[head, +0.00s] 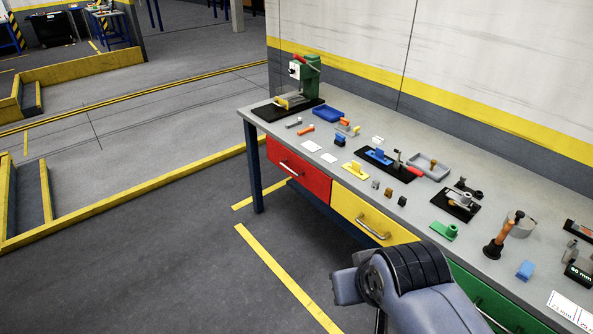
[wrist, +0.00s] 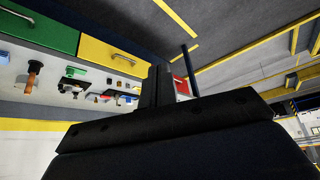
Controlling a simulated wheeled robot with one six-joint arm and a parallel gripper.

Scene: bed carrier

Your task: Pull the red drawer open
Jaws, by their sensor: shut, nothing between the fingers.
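The red drawer (head: 298,171) is at the left end of the workbench front in the head view, with a light handle (head: 290,169) across it. Its front looks flush with the yellow drawer beside it, so it looks closed. In the wrist view, which is upside down, part of the red drawer (wrist: 183,87) shows just right of my fingers. My gripper (wrist: 158,72) is shut and empty, its dark fingers together, apart from the handle. In the head view only my arm shows at the lower middle; the fingers are hidden.
The yellow drawer (head: 372,217) and green drawer (head: 490,297) continue the bench front to the right. The grey benchtop (head: 262,103) holds many small tools and parts. A blue leg (head: 255,180) stands at the bench's left end. The floor (head: 190,260) in front is clear.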

